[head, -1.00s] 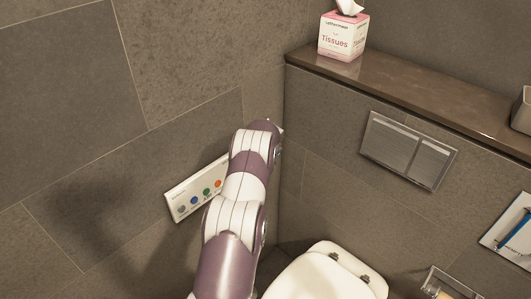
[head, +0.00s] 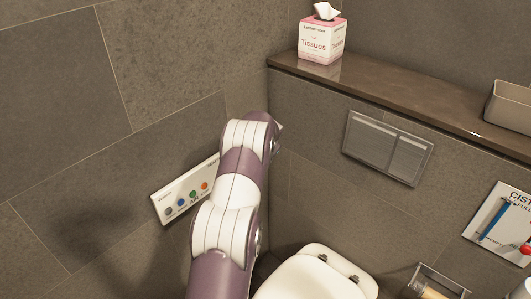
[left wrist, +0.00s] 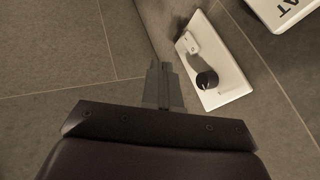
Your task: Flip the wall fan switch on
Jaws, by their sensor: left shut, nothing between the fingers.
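A white wall plate (left wrist: 226,76) shows right of my left gripper in the left wrist view. It carries a black round knob (left wrist: 207,79) and a small white raised part (left wrist: 188,43). I cannot tell for certain whether this is the fan switch, or its on or off state. My left gripper (left wrist: 163,68) is shut and empty, its tips beside the plate's left edge; I cannot tell whether they touch. In the head view my arm hides this gripper and the plate. My right gripper is not in view.
A white panel with coloured buttons (head: 180,196) is on the left wall, partly behind my arm. The toilet (head: 315,279) stands below, with a flush plate (head: 388,148) above. A tissue box (head: 322,41) and grey tray (head: 510,106) sit on the ledge (head: 400,92).

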